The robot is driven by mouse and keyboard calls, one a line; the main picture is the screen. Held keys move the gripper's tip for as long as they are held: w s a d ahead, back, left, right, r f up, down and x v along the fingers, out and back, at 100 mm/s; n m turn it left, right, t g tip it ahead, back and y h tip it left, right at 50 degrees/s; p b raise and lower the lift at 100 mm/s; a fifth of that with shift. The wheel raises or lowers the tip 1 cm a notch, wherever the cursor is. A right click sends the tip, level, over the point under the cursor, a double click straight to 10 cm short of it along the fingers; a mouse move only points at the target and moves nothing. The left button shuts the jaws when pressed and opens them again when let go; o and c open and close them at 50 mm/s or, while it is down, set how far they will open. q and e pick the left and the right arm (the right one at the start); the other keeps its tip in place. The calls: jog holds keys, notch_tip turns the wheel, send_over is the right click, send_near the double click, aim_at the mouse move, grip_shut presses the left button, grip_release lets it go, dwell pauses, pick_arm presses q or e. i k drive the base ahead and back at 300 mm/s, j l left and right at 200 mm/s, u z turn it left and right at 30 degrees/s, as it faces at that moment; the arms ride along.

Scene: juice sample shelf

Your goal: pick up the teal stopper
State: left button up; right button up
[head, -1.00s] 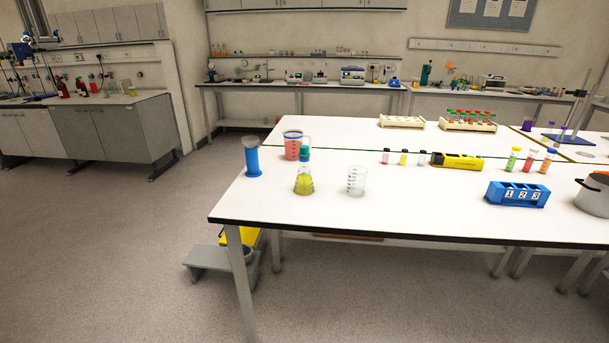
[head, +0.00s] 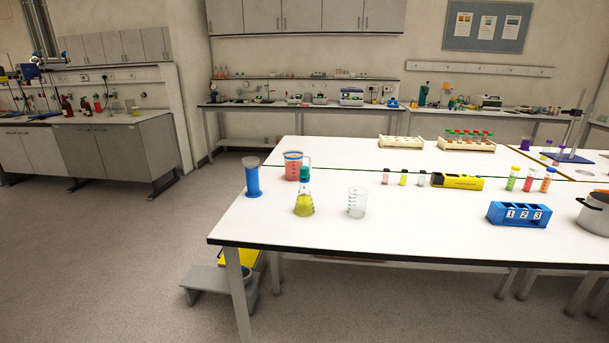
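The teal stopper (head: 304,172) sits upright in the neck of a conical flask (head: 304,204) with yellow liquid. The flask stands on the white table (head: 330,232) near its left end. Neither of my grippers is in the head view.
Close around the flask stand a blue cylinder (head: 253,178) to the left, a jug of red liquid (head: 294,165) just behind and an empty glass beaker (head: 357,202) to the right. A blue numbered rack (head: 519,215) and a pot (head: 595,212) stand further right. The table front is clear. A grey step stool (head: 215,280) is on the floor by the table's left leg.

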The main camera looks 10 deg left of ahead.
aim_at(303, 174)
jog(key=k+z, duration=0.25)
jog(key=k+l+z, duration=0.25)
jog(key=k, duration=0.15)
jog(key=i+j+z, duration=0.25)
jog(key=j+z, duration=0.2)
jog(key=j, duration=0.3)
jog(key=i+j+z, duration=0.15)
jog(key=j+z, duration=0.3)
jog(key=j, duration=0.3)
jog(key=j+z, duration=0.45)
jog(key=j, duration=0.35)
